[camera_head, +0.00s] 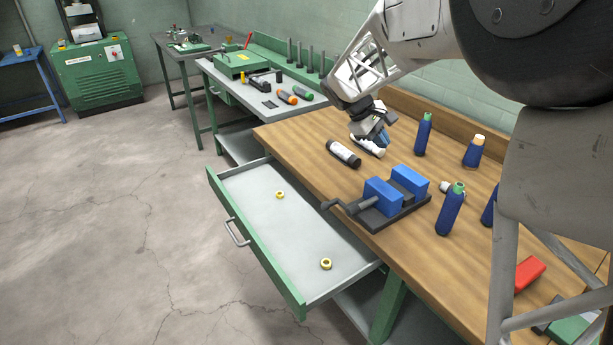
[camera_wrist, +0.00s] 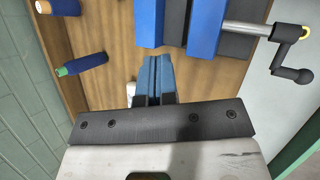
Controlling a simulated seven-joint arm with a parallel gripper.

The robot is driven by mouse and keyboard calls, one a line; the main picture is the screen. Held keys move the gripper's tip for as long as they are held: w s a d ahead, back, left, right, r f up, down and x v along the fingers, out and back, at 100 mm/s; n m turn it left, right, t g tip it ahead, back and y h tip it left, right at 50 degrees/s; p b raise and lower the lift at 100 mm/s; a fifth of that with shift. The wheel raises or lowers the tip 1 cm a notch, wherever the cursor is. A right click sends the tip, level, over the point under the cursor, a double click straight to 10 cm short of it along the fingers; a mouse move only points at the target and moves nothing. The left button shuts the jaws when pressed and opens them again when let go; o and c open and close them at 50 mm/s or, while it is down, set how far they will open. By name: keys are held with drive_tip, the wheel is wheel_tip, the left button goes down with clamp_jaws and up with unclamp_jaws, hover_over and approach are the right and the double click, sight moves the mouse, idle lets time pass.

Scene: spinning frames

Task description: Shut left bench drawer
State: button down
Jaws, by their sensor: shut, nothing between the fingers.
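The bench drawer (camera_head: 250,206) is pulled well out from under the wooden bench. It has a green front, a metal handle (camera_head: 237,232) and a grey tray. Two brass nuts lie in it, one toward the back (camera_head: 280,195) and one nearer (camera_head: 326,264). My gripper (camera_head: 384,138) is above the bench top, beyond the blue vise and apart from the drawer. In the wrist view its blue fingers (camera_wrist: 157,75) are together and hold nothing. The drawer's green edge (camera_wrist: 300,150) shows at the lower right of that view.
A blue vise (camera_head: 398,196) with a crank handle stands at the bench edge beside the drawer. Blue bottles (camera_head: 451,208) stand on the bench (camera_head: 300,142). The floor left of the drawer is clear.

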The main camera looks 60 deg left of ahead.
drive_tip(key=s+a+f+n+t, duration=0.1)
drive_tip(key=s+a+f, duration=0.25)
drive_tip(key=a, duration=0.35)
drive_tip(key=s+a+f+n+t, duration=0.1)
drive_tip(key=s+a+f+n, duration=0.1)
drive_tip(key=s+a, duration=0.35)
drive_tip(key=s+a+f+n, duration=0.1)
drive_tip(key=s+a+f, duration=0.25)
drive_tip(key=a, duration=0.35)
drive_tip(key=n+t+y, duration=0.2)
drive_tip(key=n+t, duration=0.2)
drive_tip(key=n, duration=0.1)
hover_over(224, 203)
drive_tip(key=s, duration=0.2)
wheel_tip(224, 203, down, 13)
drive_tip(key=s+f+n+t+y, duration=0.2)
drive_tip(key=s+f+n+t, duration=0.4)
drive_tip(key=s, duration=0.8)
wheel_tip(224, 203, down, 3)
drive_tip(key=shift+s+d+f+n+y, duration=0.15)
drive_tip(key=shift+s+d+n+y, duration=0.15)
drive_tip(key=shift+n, duration=0.4)
drive_tip(key=shift+w, duration=0.1)
drive_tip(key=shift+w, duration=7)
drive_tip(key=shift+w, duration=0.1)
